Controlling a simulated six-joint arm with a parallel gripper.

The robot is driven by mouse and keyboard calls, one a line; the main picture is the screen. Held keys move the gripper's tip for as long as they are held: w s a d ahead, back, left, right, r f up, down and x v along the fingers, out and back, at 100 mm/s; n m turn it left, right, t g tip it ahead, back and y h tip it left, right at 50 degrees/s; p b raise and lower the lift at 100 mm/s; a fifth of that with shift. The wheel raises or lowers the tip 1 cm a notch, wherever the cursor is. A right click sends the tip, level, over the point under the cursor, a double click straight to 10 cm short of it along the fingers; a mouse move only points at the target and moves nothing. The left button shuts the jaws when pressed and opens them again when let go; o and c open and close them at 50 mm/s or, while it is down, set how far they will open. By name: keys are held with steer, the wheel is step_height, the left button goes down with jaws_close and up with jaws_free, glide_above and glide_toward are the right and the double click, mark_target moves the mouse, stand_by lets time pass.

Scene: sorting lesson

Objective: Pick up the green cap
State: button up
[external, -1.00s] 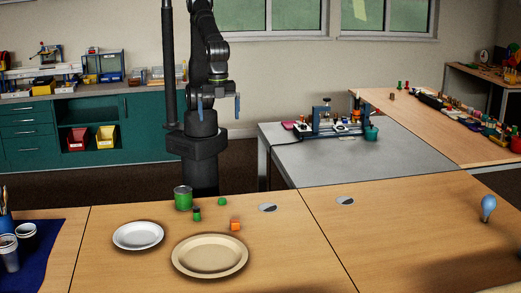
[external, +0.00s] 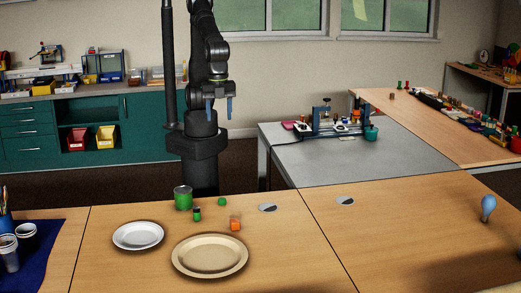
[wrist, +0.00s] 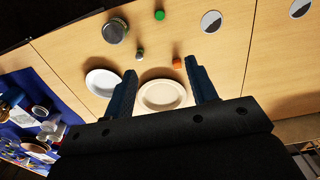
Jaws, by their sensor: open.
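The green cap (external: 222,202) is a small green piece lying on the wooden table, right of the green can (external: 183,198). It also shows near the top of the wrist view (wrist: 159,15). My gripper (external: 219,113) hangs high above and behind the table's far edge, well apart from the cap, with its blue fingers pointing down. In the wrist view the fingers (wrist: 160,68) are spread apart with nothing held between them.
A small dark and green bottle-like piece (external: 197,214) and an orange block (external: 235,224) stand near the cap. A white plate (external: 138,235) and a beige plate (external: 210,256) lie in front. A round disc (external: 268,208) lies to the right. The right-hand tabletop is mostly clear.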

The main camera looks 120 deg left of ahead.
steer(key=m+h, duration=0.1)
steer(key=m, duration=0.3)
glide_toward(222, 199)
steer(key=shift+s+f+t, duration=0.15)
steer(key=shift+f, duration=0.4)
steer(key=shift+s+f+t, duration=0.15)
steer(key=shift+f, duration=0.4)
steer(key=shift+w+d+f, duration=0.1)
steer(key=shift+f, duration=0.95)
steer(key=shift+w+d+f, duration=0.1)
steer(key=shift+w+f, duration=0.05)
steer(key=shift+f, duration=0.85)
steer(key=shift+w+d+f, duration=0.1)
steer(key=shift+d+f, duration=0.05)
steer(key=shift+f, duration=0.9)
steer(key=shift+m, duration=0.3)
steer(key=c, duration=1.1)
